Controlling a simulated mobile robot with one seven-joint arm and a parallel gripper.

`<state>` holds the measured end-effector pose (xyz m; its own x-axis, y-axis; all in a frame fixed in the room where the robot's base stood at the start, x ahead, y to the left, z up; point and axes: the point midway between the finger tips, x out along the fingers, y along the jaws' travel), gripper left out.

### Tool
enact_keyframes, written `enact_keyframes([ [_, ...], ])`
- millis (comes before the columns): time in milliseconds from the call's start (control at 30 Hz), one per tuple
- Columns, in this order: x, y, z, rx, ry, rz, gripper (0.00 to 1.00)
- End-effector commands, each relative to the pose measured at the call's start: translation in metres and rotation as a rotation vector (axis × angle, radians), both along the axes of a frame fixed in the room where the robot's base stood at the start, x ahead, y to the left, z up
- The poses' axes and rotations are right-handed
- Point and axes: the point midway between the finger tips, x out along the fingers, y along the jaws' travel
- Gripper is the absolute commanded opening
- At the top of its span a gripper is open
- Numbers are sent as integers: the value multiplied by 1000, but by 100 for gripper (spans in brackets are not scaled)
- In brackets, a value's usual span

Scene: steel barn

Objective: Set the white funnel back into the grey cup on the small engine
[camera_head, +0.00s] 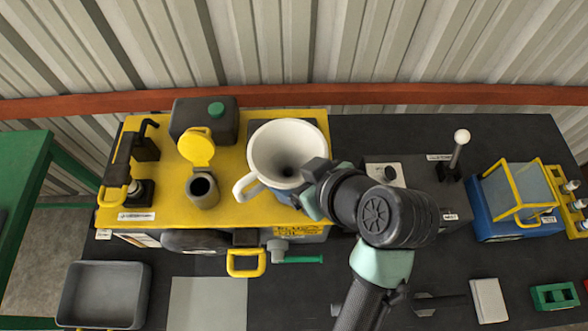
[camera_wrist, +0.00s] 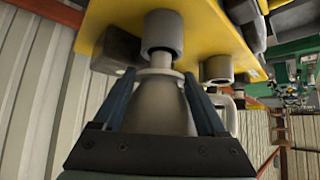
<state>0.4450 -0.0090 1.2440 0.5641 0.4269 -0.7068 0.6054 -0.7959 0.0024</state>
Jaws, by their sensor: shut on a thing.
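The white funnel (camera_head: 287,150) is above the right part of the yellow-topped small engine (camera_head: 240,125), its wide mouth facing up. My gripper (camera_head: 308,190) is shut on the funnel from the right. In the wrist view, which appears upside down, the two fingers (camera_wrist: 158,78) flank the funnel's body (camera_wrist: 160,108). The grey cup (camera_wrist: 162,32) stands on the yellow top, in line with the narrow spout. The spout overlaps the cup's rim in this view; I cannot tell whether its tip is inside. The head view hides this cup under the funnel.
A grey filler neck (camera_head: 203,191) with a raised yellow cap (camera_head: 197,147) stands left of the funnel. A black box with a green cap (camera_head: 205,119) is behind it. A grey lever box (camera_head: 425,208) and a blue-yellow unit (camera_head: 515,203) stand right. A grey tray (camera_head: 103,294) lies front left.

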Motion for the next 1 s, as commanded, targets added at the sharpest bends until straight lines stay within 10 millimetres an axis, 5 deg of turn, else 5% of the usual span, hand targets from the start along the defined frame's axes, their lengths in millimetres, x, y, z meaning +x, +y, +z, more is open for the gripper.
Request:
enact_keyframes([
  [1000,0,0,-29,1,0,-1,6],
])
